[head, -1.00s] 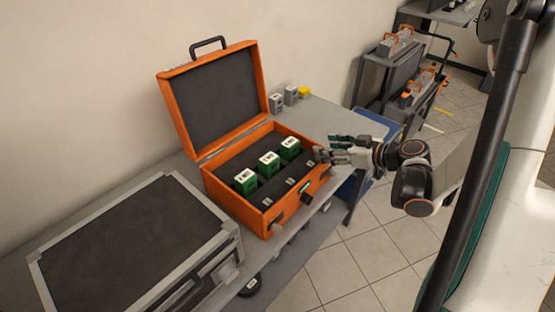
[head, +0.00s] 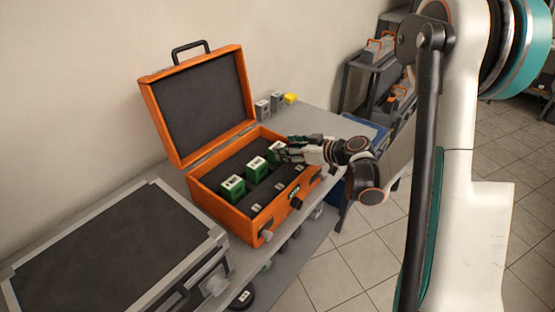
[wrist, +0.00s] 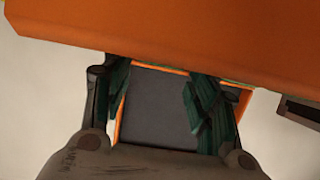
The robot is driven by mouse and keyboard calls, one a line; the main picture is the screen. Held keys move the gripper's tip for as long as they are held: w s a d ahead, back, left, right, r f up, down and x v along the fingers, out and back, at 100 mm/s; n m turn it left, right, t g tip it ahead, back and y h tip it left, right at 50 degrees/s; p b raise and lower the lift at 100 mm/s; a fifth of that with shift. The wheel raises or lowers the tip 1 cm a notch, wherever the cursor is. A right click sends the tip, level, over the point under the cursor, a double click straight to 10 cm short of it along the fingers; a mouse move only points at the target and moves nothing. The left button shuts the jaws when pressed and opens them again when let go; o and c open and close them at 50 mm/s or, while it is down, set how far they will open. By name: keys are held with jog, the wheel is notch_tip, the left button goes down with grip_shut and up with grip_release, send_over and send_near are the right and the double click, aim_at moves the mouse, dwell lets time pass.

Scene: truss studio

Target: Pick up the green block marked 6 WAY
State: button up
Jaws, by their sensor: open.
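Three green blocks with white labelled tops stand in a row in the dark foam of the open orange case (head: 239,212). They are the left block (head: 232,190), the middle block (head: 257,169) and the right block (head: 276,154). The labels are too small to read, so I cannot tell which is marked 6 WAY. My gripper (head: 284,149) is open at the case's right end, its fingertips overlapping the right block in the head view. Contact cannot be told. In the wrist view my gripper (wrist: 158,76) has its fingers apart, with no block visible between them.
The case's raised lid (head: 200,105) stands behind the blocks. A closed grey-edged case (head: 110,250) lies at left. Small grey boxes (head: 270,104) and a yellow one (head: 290,98) sit behind the right end. A cart (head: 365,80) stands farther back.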

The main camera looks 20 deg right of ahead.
jog(key=x, duration=0.2)
jog(key=shift+w+a+f+b, duration=0.1)
jog(key=shift+w+a+b, duration=0.1)
jog(key=shift+w+b, duration=0.1)
jog(key=shift+s, duration=0.1)
jog(key=shift+c, duration=0.3)
grip_shut()
